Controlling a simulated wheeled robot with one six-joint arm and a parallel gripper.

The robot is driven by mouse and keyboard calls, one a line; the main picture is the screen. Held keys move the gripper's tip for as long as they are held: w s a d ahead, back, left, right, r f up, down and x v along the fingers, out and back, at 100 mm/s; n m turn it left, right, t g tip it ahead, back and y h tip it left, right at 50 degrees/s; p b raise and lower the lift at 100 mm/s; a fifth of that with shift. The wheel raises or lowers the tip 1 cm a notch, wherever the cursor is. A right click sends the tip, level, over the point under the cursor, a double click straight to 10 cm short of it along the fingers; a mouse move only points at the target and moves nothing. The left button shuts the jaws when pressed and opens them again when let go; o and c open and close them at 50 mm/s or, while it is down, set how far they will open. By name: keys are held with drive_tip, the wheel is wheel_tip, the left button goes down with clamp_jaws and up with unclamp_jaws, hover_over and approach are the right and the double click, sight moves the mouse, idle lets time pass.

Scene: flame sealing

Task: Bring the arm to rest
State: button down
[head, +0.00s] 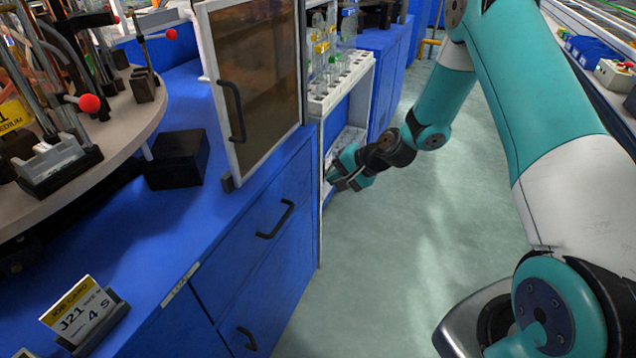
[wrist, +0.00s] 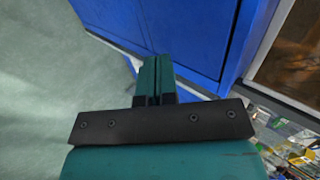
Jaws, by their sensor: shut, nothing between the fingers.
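My arm reaches out over the floor, teal and white, on the right side of the head view. My gripper (head: 345,178) is low beside the blue cabinet, near the open lower part of the white rack. In the wrist view my gripper (wrist: 155,68) shows its two teal fingers side by side, closed together. Nothing is held between them. I cannot tell whether the gripper touches the cabinet.
A blue cabinet (head: 240,260) with black handles fills the left and middle. A framed door (head: 205,60) stands open on it. A white rack (head: 345,85) holds glass tubes. A round table (head: 120,125) is at left. The green floor (head: 420,240) is clear.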

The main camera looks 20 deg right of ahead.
drive_tip(key=s+a+r+n+g+p, duration=0.2)
drive_tip(key=s+a+r+n, duration=0.25)
drive_tip(key=r, duration=0.55)
drive_tip(key=s+a+r+n+g+p, duration=0.2)
drive_tip(key=s+a+r+n+p, duration=0.15)
drive_tip(key=s+a+r, duration=0.45)
drive_tip(key=s+r+n+g+h+p, duration=0.1)
drive_tip(key=s+r+n, duration=0.3)
drive_tip(key=s+r, duration=0.3)
drive_tip(key=s+r+n+g+h+p, duration=0.1)
drive_tip(key=s+r+n, duration=0.3)
drive_tip(key=s+r, duration=0.4)
drive_tip(key=s+p, duration=0.1)
drive_tip(key=s, duration=0.3)
drive_tip(key=shift+s+a+g, duration=0.2)
drive_tip(key=shift+a+g, duration=0.1)
drive_tip(key=shift+g, duration=0.1)
